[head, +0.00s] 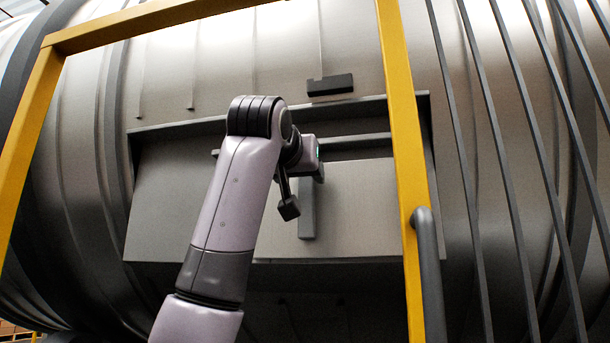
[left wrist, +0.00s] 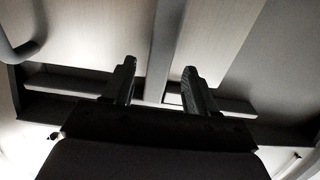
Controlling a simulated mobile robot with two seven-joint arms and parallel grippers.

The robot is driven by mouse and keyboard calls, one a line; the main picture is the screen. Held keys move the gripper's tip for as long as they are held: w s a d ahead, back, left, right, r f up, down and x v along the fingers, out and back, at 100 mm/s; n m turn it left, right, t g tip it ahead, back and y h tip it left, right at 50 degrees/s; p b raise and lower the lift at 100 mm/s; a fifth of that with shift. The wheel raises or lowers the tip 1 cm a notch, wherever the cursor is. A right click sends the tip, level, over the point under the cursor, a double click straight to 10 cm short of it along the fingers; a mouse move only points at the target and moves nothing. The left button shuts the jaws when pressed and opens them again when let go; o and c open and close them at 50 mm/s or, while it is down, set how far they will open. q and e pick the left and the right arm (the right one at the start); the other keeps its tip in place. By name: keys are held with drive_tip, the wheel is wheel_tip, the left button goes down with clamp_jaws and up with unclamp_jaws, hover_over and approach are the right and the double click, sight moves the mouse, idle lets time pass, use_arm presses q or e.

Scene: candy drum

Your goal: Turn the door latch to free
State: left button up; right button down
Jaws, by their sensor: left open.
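The drum's door (head: 180,200) is a large grey panel. A grey upright bar (head: 307,215) lies flat on it, and a horizontal bar (head: 360,141) crosses near its top edge; I cannot tell for sure which bar is the latch. Contact in depth cannot be told. My right gripper is not in view.
A yellow frame (head: 400,150) stands in front of the drum, its right post just right of my gripper. A grey curved handle (head: 430,270) is on that post. Dark slanted rails (head: 535,150) are at the right. A black block (head: 330,85) sits above the door.

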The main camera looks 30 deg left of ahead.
sight(305, 181)
use_arm(q)
drive_tip(key=shift+p+x, duration=0.35)
drive_tip(key=shift+x, duration=1.3)
clamp_jaws()
